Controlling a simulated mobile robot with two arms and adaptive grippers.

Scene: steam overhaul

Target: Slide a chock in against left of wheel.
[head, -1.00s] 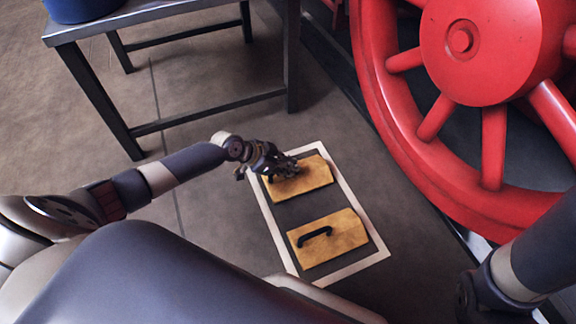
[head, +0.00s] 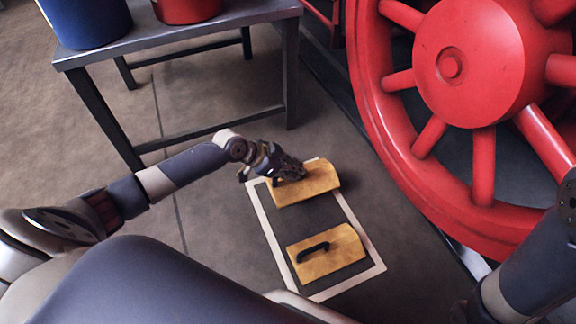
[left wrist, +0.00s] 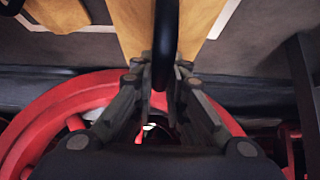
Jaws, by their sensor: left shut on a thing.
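My left gripper (head: 290,171) is shut on the black handle (left wrist: 166,35) of a yellow wooden chock (head: 318,184). The held chock is at the far end of the white-bordered floor mat (head: 313,215), its right end overlapping the border in the picture. I cannot tell how far it is off the floor. A second yellow chock (head: 338,262) with a black handle lies at the near end of the mat. The big red spoked wheel (head: 388,140) stands to the right, apart from both chocks; its rim also shows in the left wrist view (left wrist: 50,115). My right gripper is out of view.
A grey metal table (head: 215,28) stands at the upper left, with a blue container (head: 88,20) and a red container (head: 186,8) on it. Its legs are close beyond my left arm. The floor between the mat and the wheel is bare.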

